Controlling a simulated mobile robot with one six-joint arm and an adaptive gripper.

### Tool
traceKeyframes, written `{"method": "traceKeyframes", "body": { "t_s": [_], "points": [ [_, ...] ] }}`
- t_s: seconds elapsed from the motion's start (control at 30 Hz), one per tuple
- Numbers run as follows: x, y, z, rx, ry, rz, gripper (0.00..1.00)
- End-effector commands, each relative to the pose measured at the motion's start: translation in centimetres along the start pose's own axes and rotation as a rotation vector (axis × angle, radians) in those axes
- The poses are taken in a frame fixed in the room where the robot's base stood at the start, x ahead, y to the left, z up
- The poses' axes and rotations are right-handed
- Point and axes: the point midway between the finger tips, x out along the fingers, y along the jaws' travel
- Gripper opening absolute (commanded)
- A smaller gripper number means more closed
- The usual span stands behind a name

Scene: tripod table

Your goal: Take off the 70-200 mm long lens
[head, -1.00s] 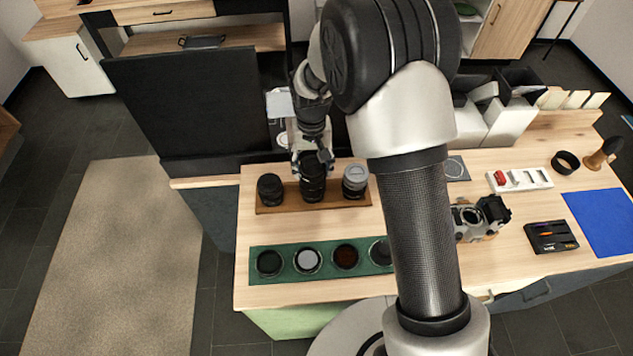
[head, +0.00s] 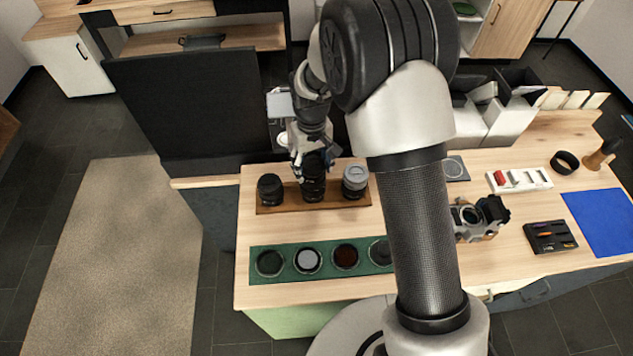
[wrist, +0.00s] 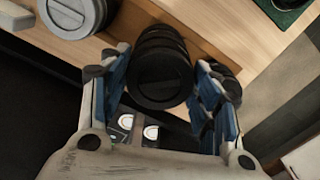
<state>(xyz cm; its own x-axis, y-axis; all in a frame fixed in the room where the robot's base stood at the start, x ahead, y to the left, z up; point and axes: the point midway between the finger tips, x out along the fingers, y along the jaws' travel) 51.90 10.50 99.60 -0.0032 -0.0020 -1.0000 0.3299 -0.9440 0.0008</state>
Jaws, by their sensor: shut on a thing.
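The tall black long lens (head: 313,187) stands upright in the middle of the brown lens rack (head: 337,201), with its base at the rack. My gripper (head: 313,162) is around its upper part and shut on it. In the wrist view, the lens (wrist: 161,75) with its flat dark end sits between the two fingers of my gripper (wrist: 165,82). The camera body (head: 470,214) lies on the table to the right, partly behind my arm. It shows a round front opening with no lens on it.
A shorter black lens (head: 270,188) stands left of the long lens and a grey-topped lens (head: 355,180) right, both close. A green mat (head: 285,281) with round filters lies in front. A dark panel (head: 185,110) stands behind left. Bare wood lies between rack and mat.

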Motion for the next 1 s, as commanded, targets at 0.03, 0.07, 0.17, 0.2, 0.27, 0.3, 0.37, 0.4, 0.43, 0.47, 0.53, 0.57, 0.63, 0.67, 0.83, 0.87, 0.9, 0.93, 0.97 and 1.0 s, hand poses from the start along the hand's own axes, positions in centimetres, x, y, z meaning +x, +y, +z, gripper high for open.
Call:
{"method": "traceKeyframes", "body": {
  "t_s": [0.03, 0.07, 0.17, 0.2, 0.27, 0.3, 0.37, 0.4, 0.43, 0.47, 0.53, 0.57, 0.63, 0.67, 0.83, 0.87, 0.9, 0.93, 0.97, 1.0],
  "points": [
    [-0.3, 0.0, -0.1, 0.000, 0.003, 0.000, 0.30],
    [-0.4, 0.0, -0.1, 0.000, 0.003, 0.000, 0.30],
    [-0.6, 0.0, -0.1, 0.001, 0.004, 0.001, 0.30],
    [-0.7, 0.0, -0.1, 0.001, 0.005, 0.001, 0.30],
    [-0.8, 0.0, -0.2, 0.001, 0.005, 0.001, 0.30],
    [-0.9, 0.0, -0.2, 0.001, 0.005, 0.001, 0.30],
    [-1.0, 0.0, -0.2, 0.001, 0.005, 0.001, 0.30],
    [-1.1, 0.0, -0.2, 0.001, 0.005, 0.001, 0.30],
    [-1.1, 0.0, -0.2, 0.001, 0.005, 0.001, 0.30],
    [-1.2, 0.0, -0.2, 0.001, 0.006, 0.001, 0.30],
    [-1.2, 0.0, -0.2, 0.001, 0.006, 0.001, 0.30],
    [-1.2, 0.0, -0.2, 0.001, 0.006, 0.001, 0.30],
    [-1.3, 0.0, -0.2, 0.001, 0.006, 0.001, 0.30],
    [-1.4, 0.0, -0.2, 0.001, 0.006, 0.001, 0.30],
    [-2.1, 0.0, -0.2, 0.001, 0.006, 0.001, 0.30],
    [-2.2, 0.0, -0.2, 0.001, 0.006, 0.001, 0.30],
    [-2.5, 0.0, -0.2, 0.001, 0.006, 0.001, 0.30],
    [-2.6, 0.0, -0.2, 0.001, 0.006, 0.001, 0.30],
    [-2.7, 0.0, -0.2, 0.001, 0.006, 0.001, 0.30],
    [-2.9, 0.0, -0.2, 0.001, 0.006, 0.001, 0.30]
  ]
}}
